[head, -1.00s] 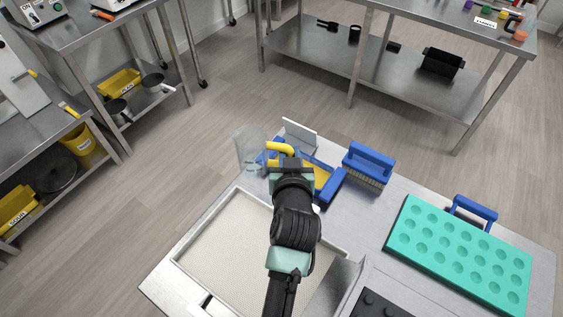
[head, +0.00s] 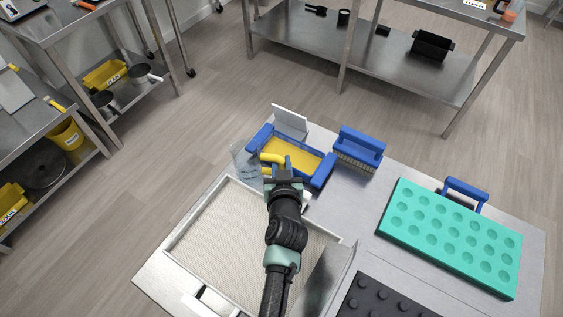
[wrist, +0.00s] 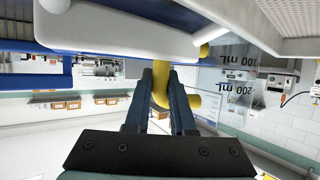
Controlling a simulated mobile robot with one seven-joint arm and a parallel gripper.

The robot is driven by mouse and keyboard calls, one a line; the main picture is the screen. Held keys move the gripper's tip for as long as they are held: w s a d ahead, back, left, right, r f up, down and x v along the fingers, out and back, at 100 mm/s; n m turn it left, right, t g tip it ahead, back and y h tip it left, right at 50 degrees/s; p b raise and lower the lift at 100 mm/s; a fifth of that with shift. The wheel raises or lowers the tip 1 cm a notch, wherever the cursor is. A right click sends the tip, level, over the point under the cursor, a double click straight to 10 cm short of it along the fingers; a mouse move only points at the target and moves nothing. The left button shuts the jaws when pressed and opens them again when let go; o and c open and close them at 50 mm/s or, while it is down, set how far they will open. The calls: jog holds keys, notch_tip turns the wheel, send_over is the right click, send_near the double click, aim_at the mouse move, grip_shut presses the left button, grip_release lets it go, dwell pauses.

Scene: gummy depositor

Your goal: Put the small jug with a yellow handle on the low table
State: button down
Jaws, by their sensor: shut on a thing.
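The small clear jug (head: 243,163) with a yellow handle (head: 271,158) is at the far left edge of the steel table (head: 350,205) in front of me. My gripper (head: 281,172) is shut on the handle. The wrist view shows the yellow handle (wrist: 160,84) between my fingers, and the clear jug wall (wrist: 238,88) with upside-down volume marks to the right. The jug looks slightly tilted in the head view. I cannot tell whether its base touches the table; its bottom is hard to make out.
A blue tray with a yellow inside (head: 318,180) and a blue-handled brush (head: 358,148) lie close to the right of the jug. A white mesh tray (head: 218,225) is in front. A green mould (head: 450,235) is at the right. Other steel tables stand behind and left.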

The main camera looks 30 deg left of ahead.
jog(key=shift+f, duration=0.1)
jog(key=c, duration=0.8)
grip_release()
jog(key=shift+o, duration=0.2)
